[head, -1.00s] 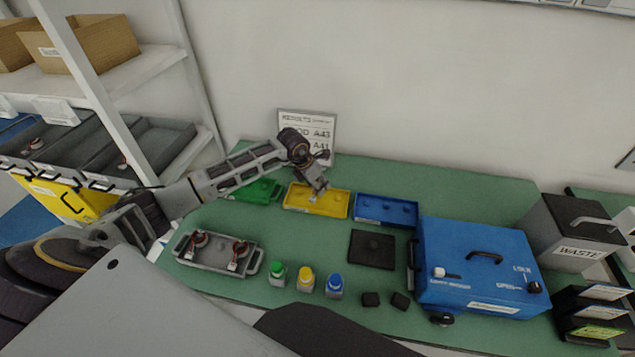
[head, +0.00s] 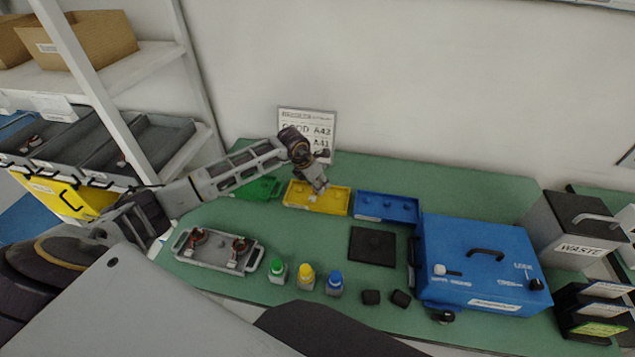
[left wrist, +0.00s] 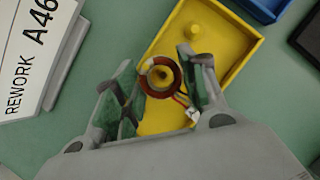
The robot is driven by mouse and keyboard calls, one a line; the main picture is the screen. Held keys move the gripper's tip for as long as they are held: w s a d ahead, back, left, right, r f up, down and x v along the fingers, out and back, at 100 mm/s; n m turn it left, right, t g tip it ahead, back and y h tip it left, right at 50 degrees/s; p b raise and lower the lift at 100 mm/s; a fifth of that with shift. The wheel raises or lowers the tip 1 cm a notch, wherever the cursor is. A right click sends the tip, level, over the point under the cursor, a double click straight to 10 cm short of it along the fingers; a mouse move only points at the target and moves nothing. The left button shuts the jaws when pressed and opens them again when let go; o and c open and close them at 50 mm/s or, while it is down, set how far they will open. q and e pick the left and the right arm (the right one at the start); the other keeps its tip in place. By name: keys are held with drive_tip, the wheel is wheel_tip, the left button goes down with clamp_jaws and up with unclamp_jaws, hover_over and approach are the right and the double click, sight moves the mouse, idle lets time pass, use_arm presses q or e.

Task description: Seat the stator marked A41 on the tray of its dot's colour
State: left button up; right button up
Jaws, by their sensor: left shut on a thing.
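The yellow tray (head: 300,207) stands at the back of the green bench, with the green tray (head: 262,190) left of it and the blue tray (head: 372,217) right of it. My left gripper (head: 321,190) points down over the yellow tray. In the left wrist view its fingers (left wrist: 163,88) are shut on a stator (left wrist: 149,88), a copper-red ring with wires and a white connector. Yellow shows through the ring's middle; I cannot tell whether it sits on a peg. A bare yellow peg (left wrist: 192,32) stands beside it. No mark or dot is legible. My right gripper is out of view.
A grey carrier (head: 205,262) holds two more stators. Green, yellow and blue-capped bottles (head: 306,278) stand in front. A black pad (head: 372,247), blue tester (head: 470,270) and waste bin (head: 570,230) are to the right. A results board (head: 318,122) stands close behind the gripper.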

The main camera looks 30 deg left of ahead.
use_arm(q)
drive_tip(key=shift+f+b, duration=0.8)
drive_tip(key=shift+f, duration=0.05)
idle(0.8)
drive_tip(key=o, duration=0.9)
drive_tip(key=shift+r, duration=0.15)
drive_tip(key=shift+r+p, duration=1.3)
drive_tip(key=shift+r, duration=1)
drive_tip(key=shift+o, duration=0.5)
